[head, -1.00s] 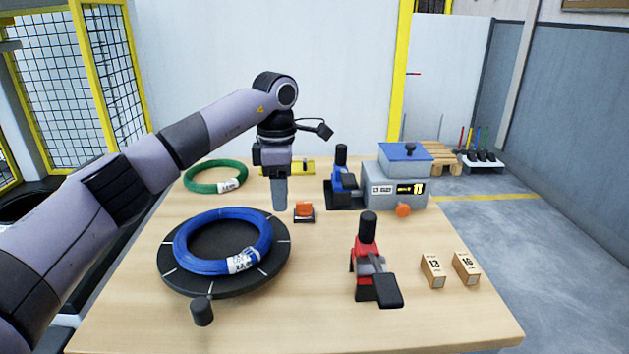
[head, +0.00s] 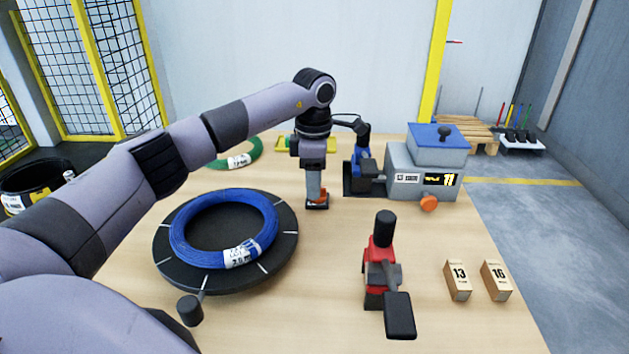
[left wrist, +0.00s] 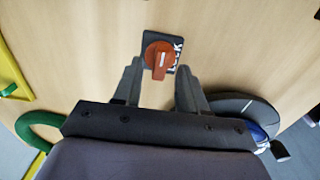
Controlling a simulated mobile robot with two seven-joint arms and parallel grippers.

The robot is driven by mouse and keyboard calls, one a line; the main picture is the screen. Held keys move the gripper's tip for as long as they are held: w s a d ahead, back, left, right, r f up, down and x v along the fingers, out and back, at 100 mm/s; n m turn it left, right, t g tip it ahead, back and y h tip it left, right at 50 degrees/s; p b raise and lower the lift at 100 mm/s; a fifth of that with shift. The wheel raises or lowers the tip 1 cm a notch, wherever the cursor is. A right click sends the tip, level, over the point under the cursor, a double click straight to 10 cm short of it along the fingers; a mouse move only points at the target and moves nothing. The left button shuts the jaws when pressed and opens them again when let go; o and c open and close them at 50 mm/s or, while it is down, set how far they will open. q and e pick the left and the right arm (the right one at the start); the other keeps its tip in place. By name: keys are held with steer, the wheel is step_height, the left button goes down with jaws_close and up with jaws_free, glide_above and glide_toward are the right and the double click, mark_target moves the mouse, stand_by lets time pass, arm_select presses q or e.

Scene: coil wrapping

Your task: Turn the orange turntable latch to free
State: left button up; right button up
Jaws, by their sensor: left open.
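The orange turntable latch (head: 320,197) is a small knob on a dark base plate on the table, right of the turntable. In the left wrist view the orange latch (left wrist: 158,56) has a white line on it, and its plate shows letters that look like "LOCK", partly covered. My left gripper (head: 316,190) points straight down at the latch. In the left wrist view the fingers of my left gripper (left wrist: 160,75) are open, one on each side of the knob. I cannot tell whether they touch it. The black turntable (head: 285,240) carries a blue coil (head: 190,255). My right gripper is not in view.
A green coil (head: 250,152) lies behind my left arm. A blue-handled clamp (head: 362,165) and a grey machine (head: 410,180) stand close right of the latch. A red clamp tool (head: 376,275) and two blocks marked 13 (head: 458,282) and 16 (head: 496,280) stand front right.

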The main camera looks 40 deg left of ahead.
arm_select(q)
steer(key=shift+f, duration=0.3)
jaws_close()
